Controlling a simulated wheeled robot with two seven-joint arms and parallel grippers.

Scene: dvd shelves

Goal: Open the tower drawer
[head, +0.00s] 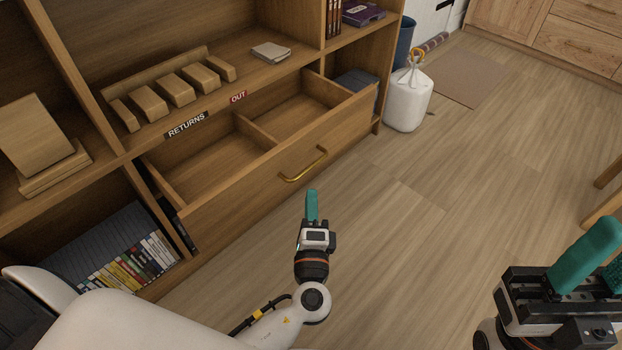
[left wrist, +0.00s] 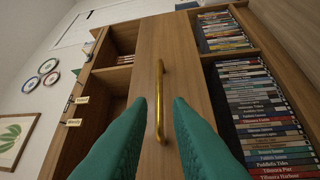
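The wide wooden drawer (head: 285,165) under the RETURNS and OUT labels stands pulled out from the shelf unit. A divider splits its inside, and both visible compartments look empty. Its curved brass handle (head: 304,166) is on the front and also shows in the left wrist view (left wrist: 160,82). My left gripper (head: 312,204) is just in front of the handle, pointing at the drawer. In the left wrist view its two teal fingers are apart, with the handle lined up between them; contact cannot be told. My right gripper (head: 592,262) is open and empty at the lower right, away from the drawer.
A wooden rack (head: 170,90) and a grey case (head: 271,52) are on the shelf above the drawer. DVDs (head: 130,265) fill the lower left compartment. A white bag (head: 409,98) stands by the unit's right end. The floor (head: 430,220) right of the drawer is clear.

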